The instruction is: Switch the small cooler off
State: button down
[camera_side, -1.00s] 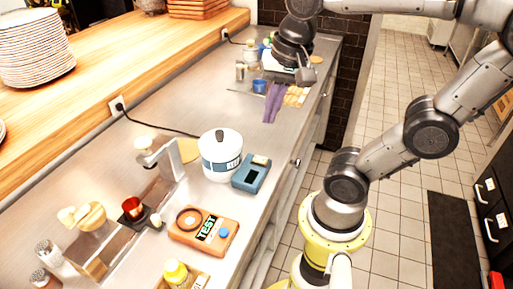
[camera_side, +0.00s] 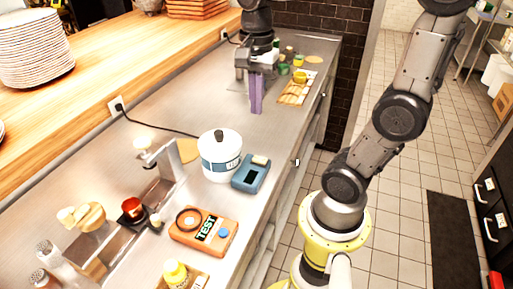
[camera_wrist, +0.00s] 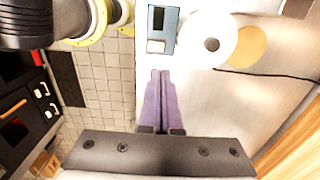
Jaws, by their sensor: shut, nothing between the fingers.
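A white round tub with a blue band (camera_side: 221,157) and a dark knob on its lid stands mid-counter; it also shows in the wrist view (camera_wrist: 208,42). I cannot tell for sure that it is the small cooler. A blue box with a small display (camera_side: 250,174) sits right beside it, also in the wrist view (camera_wrist: 161,32). No switch can be made out clearly. My gripper (camera_side: 256,110) points down over the far part of the counter, well apart from both. Its purple fingers (camera_wrist: 160,72) are together and empty.
A black cord runs from a wall socket (camera_side: 117,105) towards the tub. A board with food (camera_side: 296,92) lies beyond my gripper. The counter between gripper and tub is clear.

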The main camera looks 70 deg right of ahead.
aim_at(257, 158)
notch_tip(257, 158, down, 13)
jog(key=shift+f, duration=0.2)
dwell(0.3)
